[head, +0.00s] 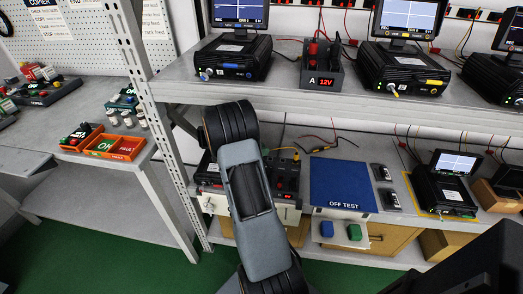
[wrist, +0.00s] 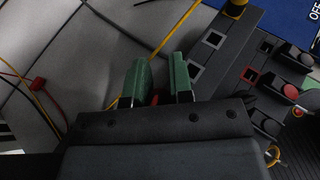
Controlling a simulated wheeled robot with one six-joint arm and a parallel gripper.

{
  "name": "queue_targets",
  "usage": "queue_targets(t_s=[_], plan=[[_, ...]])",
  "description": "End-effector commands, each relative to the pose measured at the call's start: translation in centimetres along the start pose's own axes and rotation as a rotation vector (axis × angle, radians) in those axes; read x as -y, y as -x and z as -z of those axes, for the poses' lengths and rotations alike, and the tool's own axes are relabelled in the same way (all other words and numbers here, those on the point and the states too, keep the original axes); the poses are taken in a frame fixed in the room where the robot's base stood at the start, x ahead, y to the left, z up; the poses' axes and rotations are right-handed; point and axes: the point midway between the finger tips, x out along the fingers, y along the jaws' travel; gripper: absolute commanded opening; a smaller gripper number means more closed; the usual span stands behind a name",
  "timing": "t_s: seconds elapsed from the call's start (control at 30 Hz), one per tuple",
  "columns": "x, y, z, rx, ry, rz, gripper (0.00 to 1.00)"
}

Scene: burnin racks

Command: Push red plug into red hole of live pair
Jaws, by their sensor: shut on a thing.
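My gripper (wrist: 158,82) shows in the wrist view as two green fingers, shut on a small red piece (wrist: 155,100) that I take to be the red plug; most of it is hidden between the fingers. To the right is a dark panel (wrist: 222,68) with square sockets. One socket has a red rim (wrist: 250,75) and is the red hole I can see; it is empty and apart from the fingers. Two pale-rimmed sockets (wrist: 213,40) lie nearer the fingers. I cannot tell which pair is live. In the head view my arm hides the gripper and part of the dark units (head: 285,178).
Black knobs and a red button (wrist: 291,91) stand right of the sockets. A blue OFF TEST mat (head: 343,180) lies beside the units; the upper shelf (head: 290,98) overhangs.

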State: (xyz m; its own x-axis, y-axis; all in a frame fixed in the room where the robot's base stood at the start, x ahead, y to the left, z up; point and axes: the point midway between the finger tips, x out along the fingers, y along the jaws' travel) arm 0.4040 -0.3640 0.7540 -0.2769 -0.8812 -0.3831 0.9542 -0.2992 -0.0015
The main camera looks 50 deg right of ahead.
Motion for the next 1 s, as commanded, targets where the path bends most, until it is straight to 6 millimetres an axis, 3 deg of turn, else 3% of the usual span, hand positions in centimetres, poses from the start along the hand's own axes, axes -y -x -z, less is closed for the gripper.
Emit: queue_targets(t_s=[0.4,0.43,0.5,0.7,0.87,1.0], plan=[[-0.03,-0.09,0.19,0.001,-0.001,0.0,0.03],[-0.03,-0.09,0.19,0.001,-0.001,0.0,0.23],[-0.03,-0.09,0.19,0.001,-0.001,0.0,0.3],[-0.02,-0.09,0.21,0.001,0.0,0.0,0.49],[-0.02,-0.09,0.21,0.0,0.0,0.0,0.51],[-0.01,-0.1,0.23,0.0,0.0,0.0,0.62]])
